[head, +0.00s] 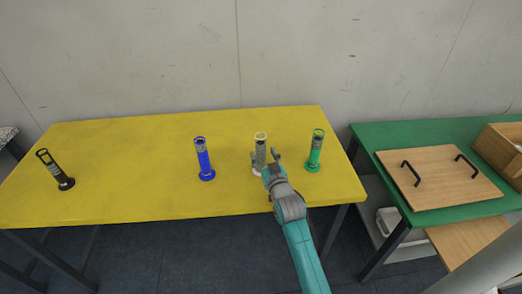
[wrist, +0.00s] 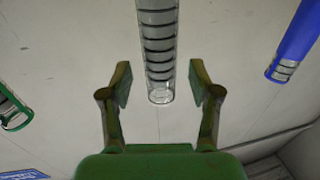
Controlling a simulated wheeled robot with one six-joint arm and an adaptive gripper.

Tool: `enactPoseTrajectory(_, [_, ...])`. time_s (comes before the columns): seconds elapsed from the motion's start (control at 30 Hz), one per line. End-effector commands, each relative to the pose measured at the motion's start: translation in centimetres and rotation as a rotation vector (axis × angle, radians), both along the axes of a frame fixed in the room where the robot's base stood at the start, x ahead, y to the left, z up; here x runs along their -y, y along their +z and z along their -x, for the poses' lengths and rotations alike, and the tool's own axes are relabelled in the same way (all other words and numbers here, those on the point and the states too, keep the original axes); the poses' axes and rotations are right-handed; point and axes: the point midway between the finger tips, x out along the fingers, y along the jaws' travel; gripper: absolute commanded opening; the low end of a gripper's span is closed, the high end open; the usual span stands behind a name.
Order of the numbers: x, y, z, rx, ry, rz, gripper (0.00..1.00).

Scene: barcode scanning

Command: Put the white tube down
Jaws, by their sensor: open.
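The white tube (head: 260,146) stands upright on the yellow table (head: 120,150), between the blue and green tubes. My gripper (head: 267,160) is right at it in the head view and hides part of its lower portion. In the wrist view the white tube (wrist: 158,45) looks clear with dark rings. There my gripper (wrist: 159,82) is open, with one finger on each side of the tube's end. Gaps show between the fingers and the tube.
A blue tube (head: 204,160) stands to the left and a green tube (head: 315,152) close on the right. A black tube (head: 55,170) stands at the far left. A green table (head: 385,136) with a wooden lid (head: 440,180) is at the right. The table between the black and blue tubes is clear.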

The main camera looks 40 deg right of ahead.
Motion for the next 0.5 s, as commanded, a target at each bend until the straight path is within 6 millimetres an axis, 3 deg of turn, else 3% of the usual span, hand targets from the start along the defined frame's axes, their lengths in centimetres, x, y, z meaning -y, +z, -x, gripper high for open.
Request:
enactPoseTrajectory(0.2, [-1.7, 0.0, 4.0, -0.001, 0.000, 0.000, 0.62])
enactPoseTrajectory(0.5, [-3.0, 0.0, 7.1, -0.001, 0.000, 0.000, 0.62])
